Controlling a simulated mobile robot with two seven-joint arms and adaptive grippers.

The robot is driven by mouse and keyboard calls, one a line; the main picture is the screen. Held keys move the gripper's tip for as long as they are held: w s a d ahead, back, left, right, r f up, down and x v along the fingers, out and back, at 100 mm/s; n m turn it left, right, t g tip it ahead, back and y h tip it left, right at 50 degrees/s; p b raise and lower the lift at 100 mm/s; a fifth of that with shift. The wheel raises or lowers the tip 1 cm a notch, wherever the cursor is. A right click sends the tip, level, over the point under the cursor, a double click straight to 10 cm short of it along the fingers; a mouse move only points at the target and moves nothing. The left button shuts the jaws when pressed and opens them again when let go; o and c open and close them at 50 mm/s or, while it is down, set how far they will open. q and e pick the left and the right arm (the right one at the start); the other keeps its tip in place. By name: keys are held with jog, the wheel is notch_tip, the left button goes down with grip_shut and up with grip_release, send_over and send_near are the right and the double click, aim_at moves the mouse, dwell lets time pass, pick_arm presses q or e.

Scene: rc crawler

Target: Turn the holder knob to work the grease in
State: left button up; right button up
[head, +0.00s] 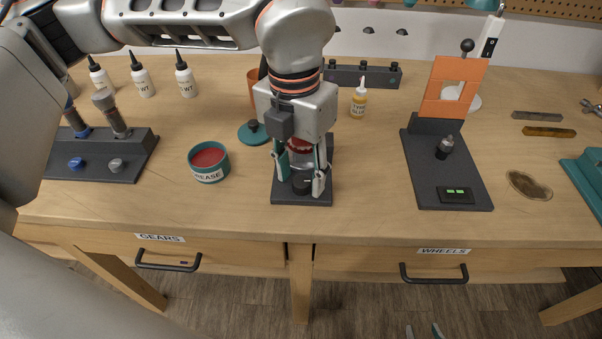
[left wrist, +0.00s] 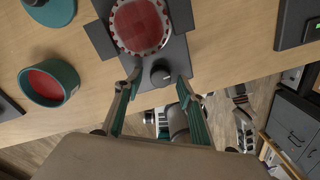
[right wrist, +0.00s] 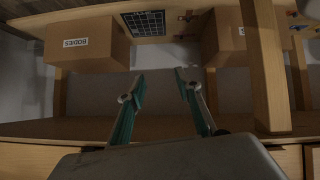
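The holder (head: 285,190) is a dark plate near the table's front edge. It also shows in the left wrist view (left wrist: 178,50), carrying a round toothed part (left wrist: 140,25) with a red face. Its black knob (head: 302,184) sits at the front end and shows in the left wrist view (left wrist: 160,72). My left gripper (head: 303,178) points down over the holder. Its open fingers (left wrist: 159,82) are on either side of the knob, with gaps between; contact is not visible. My right gripper (head: 423,331) is open and empty, low in front of the table, also in its wrist view (right wrist: 163,82).
An open grease tub (head: 208,162) with red grease stands left of the holder, its teal lid (head: 252,134) behind. A stand with an orange plate (head: 455,85) is to the right. White bottles (head: 185,75) stand at the back left. Boxes (right wrist: 85,45) show in the right wrist view.

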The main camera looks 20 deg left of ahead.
pick_arm(q)
jog(key=shift+f, duration=0.35)
jog(key=c, duration=1.1)
jog(key=shift+r+m, duration=0.1)
jog(key=shift+m, duration=0.8)
jog(key=shift+m+p, duration=0.4)
jog(key=shift+m, duration=1.1)
jog(key=o, duration=1.1)
